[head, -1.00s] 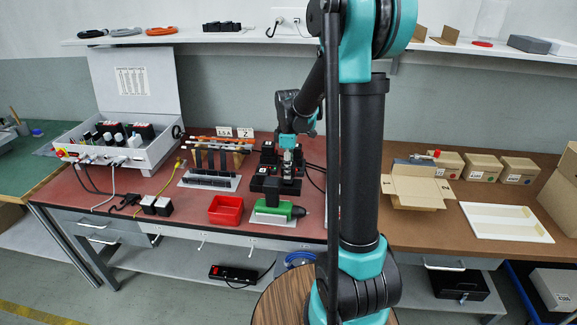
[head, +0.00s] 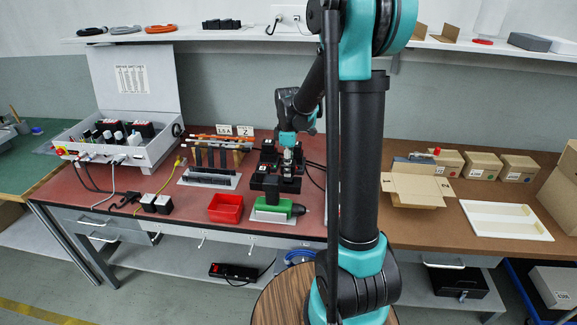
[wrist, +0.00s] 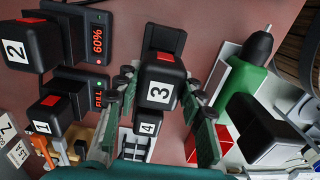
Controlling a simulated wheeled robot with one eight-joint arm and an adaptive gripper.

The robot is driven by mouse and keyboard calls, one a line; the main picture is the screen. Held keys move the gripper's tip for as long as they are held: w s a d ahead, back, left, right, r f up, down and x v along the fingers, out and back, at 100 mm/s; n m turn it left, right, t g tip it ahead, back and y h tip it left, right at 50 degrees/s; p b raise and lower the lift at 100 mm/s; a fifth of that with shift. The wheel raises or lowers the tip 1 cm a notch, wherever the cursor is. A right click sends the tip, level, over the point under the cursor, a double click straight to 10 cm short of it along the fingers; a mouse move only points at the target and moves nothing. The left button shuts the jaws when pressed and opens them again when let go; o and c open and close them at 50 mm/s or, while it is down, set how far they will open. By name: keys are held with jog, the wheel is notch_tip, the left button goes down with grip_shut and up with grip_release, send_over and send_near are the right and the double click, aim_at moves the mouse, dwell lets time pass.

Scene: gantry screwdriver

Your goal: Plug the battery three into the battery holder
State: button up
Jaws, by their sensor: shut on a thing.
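Battery three (wrist: 159,92) is a black block with a white "3" label and a red patch, in the middle of the wrist view. My gripper (wrist: 160,88) is shut on it, one finger on each side. A black slotted part (wrist: 165,38) shows just beyond the battery; I cannot tell whether they touch or whether this is the battery holder. In the head view my gripper (head: 290,150) points down over the black charger group (head: 268,182) on the red bench; the held battery is too small to make out there.
Batteries two (wrist: 30,46) and one (wrist: 50,116) sit beside displays reading 60% and FULL. A green drill (head: 275,207) lies in front of the chargers, close to my right finger in the wrist view. A red bin (head: 226,208) stands to its left.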

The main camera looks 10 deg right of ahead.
jog(key=shift+f, duration=1.95)
dwell(1.6)
jog(key=o, duration=1.4)
jog(key=shift+r, duration=0.15)
jog(key=shift+r, duration=2.6)
